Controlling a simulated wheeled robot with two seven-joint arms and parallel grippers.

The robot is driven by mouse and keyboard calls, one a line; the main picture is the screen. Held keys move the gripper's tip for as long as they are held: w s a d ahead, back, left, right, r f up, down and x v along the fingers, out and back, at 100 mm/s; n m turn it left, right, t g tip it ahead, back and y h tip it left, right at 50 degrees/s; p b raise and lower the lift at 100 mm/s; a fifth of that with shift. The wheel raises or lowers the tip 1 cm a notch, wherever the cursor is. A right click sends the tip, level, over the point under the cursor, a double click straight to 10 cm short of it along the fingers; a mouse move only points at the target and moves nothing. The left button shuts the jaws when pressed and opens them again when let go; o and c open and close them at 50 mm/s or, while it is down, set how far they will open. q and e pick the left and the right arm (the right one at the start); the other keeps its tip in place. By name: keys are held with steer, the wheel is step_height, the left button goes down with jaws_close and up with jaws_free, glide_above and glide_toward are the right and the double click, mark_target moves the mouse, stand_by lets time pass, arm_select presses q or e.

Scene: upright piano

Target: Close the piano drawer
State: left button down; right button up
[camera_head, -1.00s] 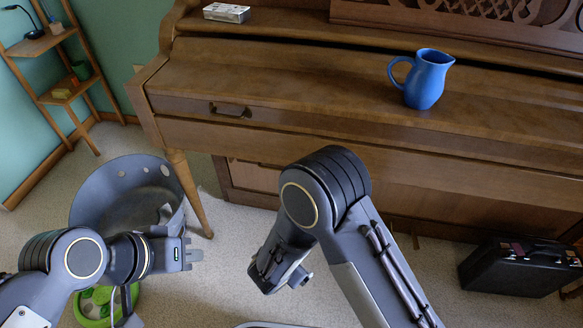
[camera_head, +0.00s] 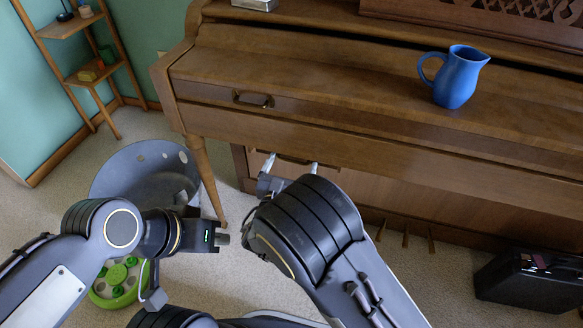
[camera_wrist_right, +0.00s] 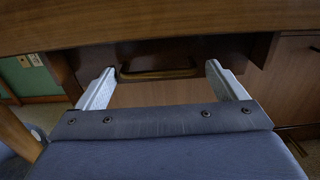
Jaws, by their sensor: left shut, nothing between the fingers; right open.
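The piano (camera_head: 350,110) stands in front of me. A drawer-like wooden front (camera_wrist_right: 155,95) with a bar handle (camera_wrist_right: 158,74) sits under the keyboard ledge; the handle also shows in the head view (camera_head: 293,158). How far this front stands out is hard to tell. My right gripper (camera_head: 291,165) is open, its two pale fingers pointing at this front. In the right wrist view the fingers (camera_wrist_right: 155,80) stand on either side of the handle, with no clear contact. My left gripper (camera_head: 222,239) is shut and empty, left of my right arm.
A blue pitcher (camera_head: 460,77) stands on the piano lid. Another dark handle (camera_head: 253,99) is on the piano's upper front. A grey bin (camera_head: 130,172) stands beside the piano leg (camera_head: 206,175). A black case (camera_head: 530,282) lies on the floor at right.

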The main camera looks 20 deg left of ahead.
steer(key=shift+w, duration=0.15)
steer(key=c, duration=1.1)
steer(key=w, duration=0.4)
steer(key=shift+w+d+b, duration=0.2)
steer(key=shift+w+b, duration=0.05)
steer(key=shift+b, duration=0.05)
steer(key=shift+c, duration=0.2)
